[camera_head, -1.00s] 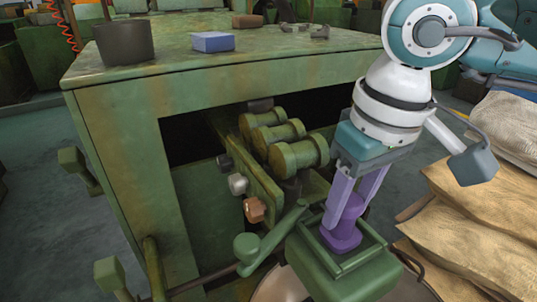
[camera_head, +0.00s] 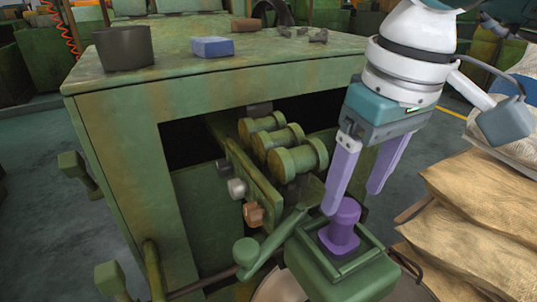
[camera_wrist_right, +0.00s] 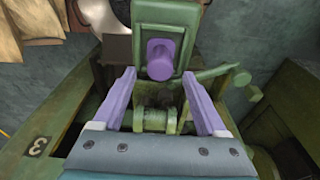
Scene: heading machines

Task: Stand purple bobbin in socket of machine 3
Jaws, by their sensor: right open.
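The purple bobbin (camera_head: 342,228) stands upright in the square, rimmed green socket (camera_head: 365,268) at the front of the green machine (camera_head: 105,160). In the right wrist view the bobbin (camera_wrist_right: 160,58) shows beyond the fingertips, inside the socket's frame (camera_wrist_right: 190,22). My right gripper (camera_head: 353,200) is open and empty, just above the bobbin, its purple fingers apart from it. The wrist view shows the same open gripper (camera_wrist_right: 158,74). A number 3 (camera_wrist_right: 37,147) is marked on the machine. The bobbin's base is partly hidden by the socket rim. My left gripper is not in view.
A dark pot (camera_head: 124,47) and a blue block (camera_head: 212,47) sit on the machine top. Green rollers (camera_head: 298,160) and a lever with a round knob (camera_head: 246,252) are close left of the socket. Stacked tan sacks (camera_head: 480,200) stand at the right.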

